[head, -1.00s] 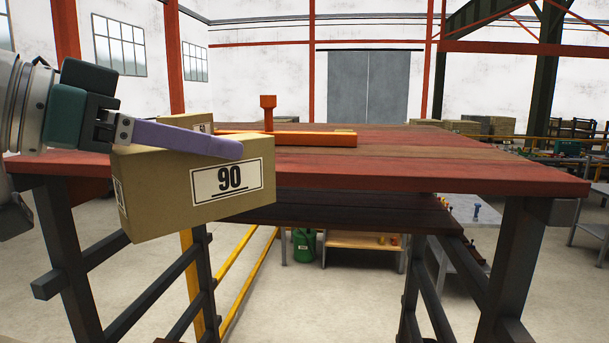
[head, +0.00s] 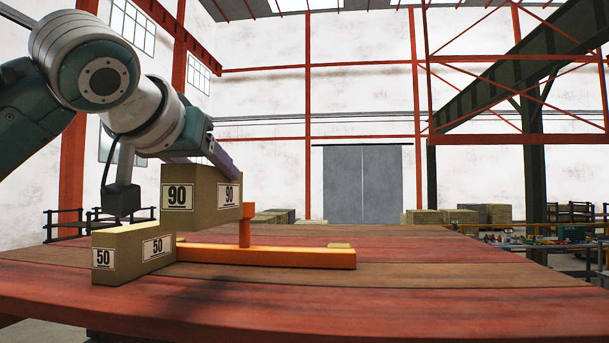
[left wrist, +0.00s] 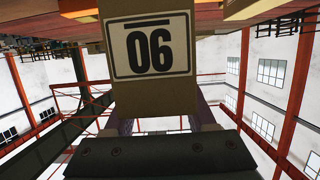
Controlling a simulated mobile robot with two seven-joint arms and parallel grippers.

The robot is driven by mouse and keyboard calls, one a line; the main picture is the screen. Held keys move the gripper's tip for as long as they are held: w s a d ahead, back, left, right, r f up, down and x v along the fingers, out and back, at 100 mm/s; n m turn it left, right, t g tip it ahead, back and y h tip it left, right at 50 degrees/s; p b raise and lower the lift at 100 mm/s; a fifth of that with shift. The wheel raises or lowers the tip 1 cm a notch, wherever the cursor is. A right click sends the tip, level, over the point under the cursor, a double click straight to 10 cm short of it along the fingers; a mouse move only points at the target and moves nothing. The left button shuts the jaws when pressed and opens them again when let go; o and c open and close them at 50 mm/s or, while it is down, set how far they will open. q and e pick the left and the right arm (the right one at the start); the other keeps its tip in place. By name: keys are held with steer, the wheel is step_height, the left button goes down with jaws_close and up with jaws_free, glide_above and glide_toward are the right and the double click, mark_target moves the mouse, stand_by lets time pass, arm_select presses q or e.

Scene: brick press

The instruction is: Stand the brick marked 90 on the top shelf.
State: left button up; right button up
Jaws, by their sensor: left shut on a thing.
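The brick marked 90 (head: 202,208) is a tan block with white labels. My left gripper (head: 218,163) is shut on it, with a purple finger along its upper side. In the left wrist view the held brick's label (left wrist: 150,47) shows upside down. My right gripper is not in view.
An orange bar (head: 270,256) with a short upright post lies on the shelf, close to the held brick's lower right. The planks right of the bar and in front are clear. Stacked pallets and grey doors (head: 362,185) stand far behind.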

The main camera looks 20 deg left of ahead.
arm_select(q)
steer(key=shift+w+a+r, duration=0.1)
steer(key=shift+w+a, duration=0.05)
steer(key=shift+w, duration=0.3)
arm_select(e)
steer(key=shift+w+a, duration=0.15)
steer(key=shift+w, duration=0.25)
arm_select(q)
steer(key=shift+s, duration=0.15)
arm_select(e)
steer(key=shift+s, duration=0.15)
arm_select(q)
step_height(320, 180, down, 7)
steer(key=b, duration=0.5)
steer(key=shift+b, duration=0.35)
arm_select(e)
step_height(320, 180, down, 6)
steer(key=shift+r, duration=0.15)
arm_select(q)
steer(key=shift+f, duration=0.9)
